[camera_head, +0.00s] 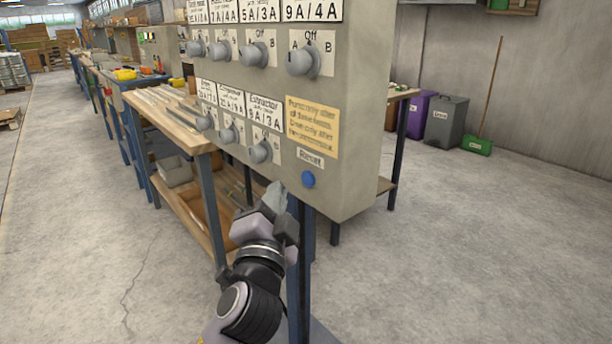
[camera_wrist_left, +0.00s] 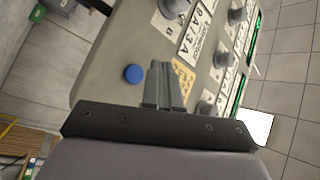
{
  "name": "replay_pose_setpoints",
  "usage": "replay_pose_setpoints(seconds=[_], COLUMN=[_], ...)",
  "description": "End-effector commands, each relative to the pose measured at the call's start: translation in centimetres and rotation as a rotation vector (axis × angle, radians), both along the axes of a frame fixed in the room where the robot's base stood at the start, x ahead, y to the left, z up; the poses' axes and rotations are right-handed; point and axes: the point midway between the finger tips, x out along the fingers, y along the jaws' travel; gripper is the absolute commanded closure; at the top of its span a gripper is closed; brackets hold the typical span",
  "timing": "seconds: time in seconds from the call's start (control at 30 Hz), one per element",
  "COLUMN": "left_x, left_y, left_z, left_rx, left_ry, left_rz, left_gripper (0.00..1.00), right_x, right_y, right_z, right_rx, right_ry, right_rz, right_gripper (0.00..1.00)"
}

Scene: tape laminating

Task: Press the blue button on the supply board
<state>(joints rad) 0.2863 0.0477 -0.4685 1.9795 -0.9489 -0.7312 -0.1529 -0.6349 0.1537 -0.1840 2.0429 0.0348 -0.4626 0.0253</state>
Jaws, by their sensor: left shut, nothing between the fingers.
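The supply board (camera_head: 350,150) is a grey box with rows of round knobs and printed labels. The blue button (camera_head: 308,179) sits near its lower right corner, under a "Reset" label. My left gripper (camera_head: 275,192) is in front of the board's lower edge, just left of the button in the head view. In the left wrist view the shut fingers (camera_wrist_left: 164,85) point at the board, and the blue button (camera_wrist_left: 134,74) shows beside them, to their left. The fingers are empty. I cannot tell how large the gap to the board is. My right gripper is not in view.
A wooden workbench (camera_head: 165,118) with a lower shelf stands behind the board at left. A purple bin (camera_head: 421,115), a grey bin (camera_head: 446,122) and a green dustpan (camera_head: 477,145) stand by the right wall. The floor at the right is clear.

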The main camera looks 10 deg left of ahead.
Motion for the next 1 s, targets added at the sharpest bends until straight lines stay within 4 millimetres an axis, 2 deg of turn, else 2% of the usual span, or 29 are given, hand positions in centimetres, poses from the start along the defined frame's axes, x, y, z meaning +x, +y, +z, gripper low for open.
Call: replay_pose_setpoints(seconds=[0.23, 0.57, 0.67, 0.77, 0.87, 0.9, 1.0], left_x=[-1.6, -1.8, -1.8, -2.2, -3.4, -4.2, -6.9], left_y=[1.3, 1.4, 1.4, 1.6, 1.8, 1.9, 2.2], left_z=[0.0, 0.0, -1.0, -4.2, -9.6, -12.1, -18.1], left_rx=[0.001, 0.001, -0.013, -0.064, -0.166, -0.219, -0.364], left_ry=[0.000, 0.000, 0.022, 0.096, 0.222, 0.280, 0.421], left_rz=[0.000, 0.000, -0.009, -0.040, -0.088, -0.105, -0.142], left_gripper=[1.00, 1.00, 1.00, 1.00, 1.00, 1.00, 1.00], right_x=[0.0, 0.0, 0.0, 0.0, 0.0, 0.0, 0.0], right_y=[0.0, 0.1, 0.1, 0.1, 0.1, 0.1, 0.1], right_z=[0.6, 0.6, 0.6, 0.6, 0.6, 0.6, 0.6], right_rx=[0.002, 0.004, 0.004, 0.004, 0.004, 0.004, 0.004], right_ry=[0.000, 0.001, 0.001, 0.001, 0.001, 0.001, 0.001], right_rz=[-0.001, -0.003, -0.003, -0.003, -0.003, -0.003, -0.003], right_gripper=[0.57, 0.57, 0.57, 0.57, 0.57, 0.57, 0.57])
